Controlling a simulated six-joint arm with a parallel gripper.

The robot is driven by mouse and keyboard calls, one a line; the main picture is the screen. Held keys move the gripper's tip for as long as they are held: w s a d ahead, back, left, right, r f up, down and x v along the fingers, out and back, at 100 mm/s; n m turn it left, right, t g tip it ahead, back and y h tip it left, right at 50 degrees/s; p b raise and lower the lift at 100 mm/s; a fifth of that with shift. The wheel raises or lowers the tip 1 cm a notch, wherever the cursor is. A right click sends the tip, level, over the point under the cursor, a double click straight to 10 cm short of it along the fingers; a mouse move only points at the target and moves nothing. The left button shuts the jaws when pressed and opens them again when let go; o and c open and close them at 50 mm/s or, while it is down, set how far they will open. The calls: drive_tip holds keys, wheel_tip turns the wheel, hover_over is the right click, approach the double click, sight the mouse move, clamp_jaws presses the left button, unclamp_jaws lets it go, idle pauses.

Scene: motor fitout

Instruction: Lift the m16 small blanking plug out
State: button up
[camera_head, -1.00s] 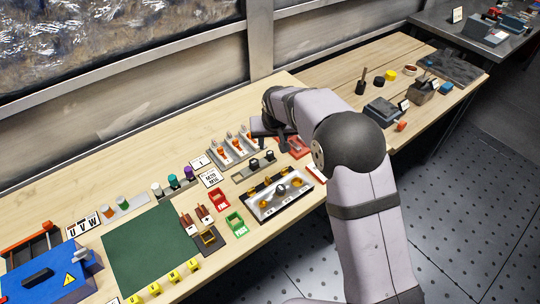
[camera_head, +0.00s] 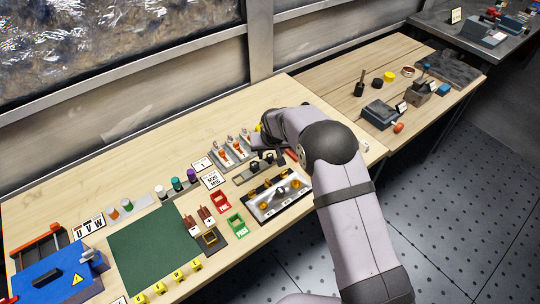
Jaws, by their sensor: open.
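A grey rack (camera_head: 241,180) holds small black plugs (camera_head: 255,167) standing upright near the middle of the bench. The M16 small blanking plug is probably one of these, but I cannot tell which by size. A card (camera_head: 213,180) with M20 and M16 lettering stands to the left of the rack. My gripper (camera_head: 278,160) is open, low over the right end of the rack. My forearm and wrist partly hide it, and I cannot tell whether a finger touches a plug.
A black-edged tray (camera_head: 262,215) with brass-coloured parts lies in front of the rack. A sloped holder (camera_head: 222,163) with orange-tipped parts stands behind it.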

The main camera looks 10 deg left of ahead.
sight(270, 157)
drive_tip(key=shift+w+f, duration=0.2)
drive_tip(key=shift+f, duration=0.3)
clamp_jaws()
wheel_tip(270, 157, up, 10)
drive_tip(key=b, duration=0.3)
idle(0.3)
